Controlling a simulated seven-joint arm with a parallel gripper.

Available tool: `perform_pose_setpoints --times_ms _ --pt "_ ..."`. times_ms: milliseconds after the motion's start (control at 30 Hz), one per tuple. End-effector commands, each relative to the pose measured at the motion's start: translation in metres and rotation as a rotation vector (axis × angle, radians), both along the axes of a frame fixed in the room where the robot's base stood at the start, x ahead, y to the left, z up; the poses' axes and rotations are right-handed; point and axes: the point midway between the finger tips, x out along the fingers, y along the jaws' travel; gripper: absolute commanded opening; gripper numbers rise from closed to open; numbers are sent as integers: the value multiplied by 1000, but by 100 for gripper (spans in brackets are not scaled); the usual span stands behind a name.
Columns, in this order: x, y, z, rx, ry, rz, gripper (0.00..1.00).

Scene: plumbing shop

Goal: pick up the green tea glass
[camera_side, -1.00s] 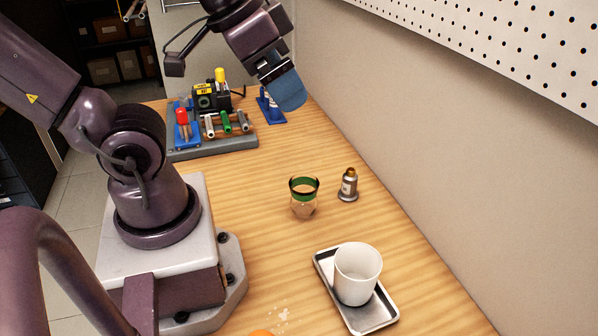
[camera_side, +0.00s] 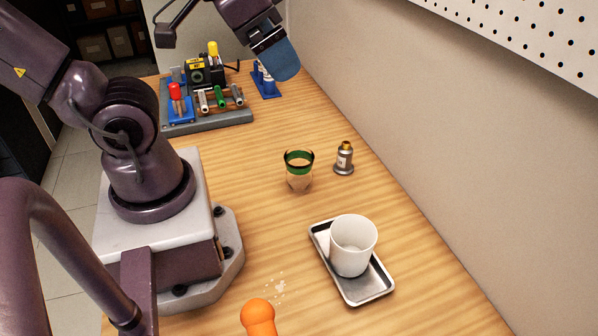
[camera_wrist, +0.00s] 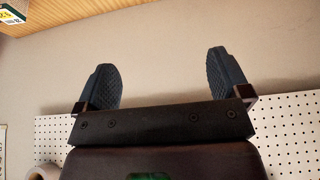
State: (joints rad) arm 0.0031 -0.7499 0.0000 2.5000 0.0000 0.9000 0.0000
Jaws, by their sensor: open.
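The green tea glass (camera_side: 298,171) stands upright on the wooden bench in the side view. It is clear with a green band near its rim. My gripper (camera_side: 284,66) is raised above the bench near the wall, farther back than the glass and well apart from it. In the wrist view my gripper (camera_wrist: 164,84) is open, with two dark ribbed pads wide apart and nothing between them. The wrist view faces the wall and does not show the glass on the bench.
A white cup (camera_side: 353,246) sits on a metal tray (camera_side: 370,291) nearer the camera. An orange object (camera_side: 258,318) lies at the front. A tool rack (camera_side: 208,121) and a blue stand (camera_side: 265,84) are at the back. The pegboard (camera_side: 520,30) is on the right wall.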

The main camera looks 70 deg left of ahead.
Motion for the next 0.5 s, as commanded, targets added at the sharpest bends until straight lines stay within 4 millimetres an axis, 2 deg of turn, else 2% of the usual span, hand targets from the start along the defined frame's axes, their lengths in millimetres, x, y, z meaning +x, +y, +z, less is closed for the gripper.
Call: perform_pose_setpoints --times_ms 167,333,500 --pt "6 -13 -22 5 115 -63 95" --pt "17 -27 -65 93 344 -188 95" --pt "21 -33 -111 263 582 -352 95"
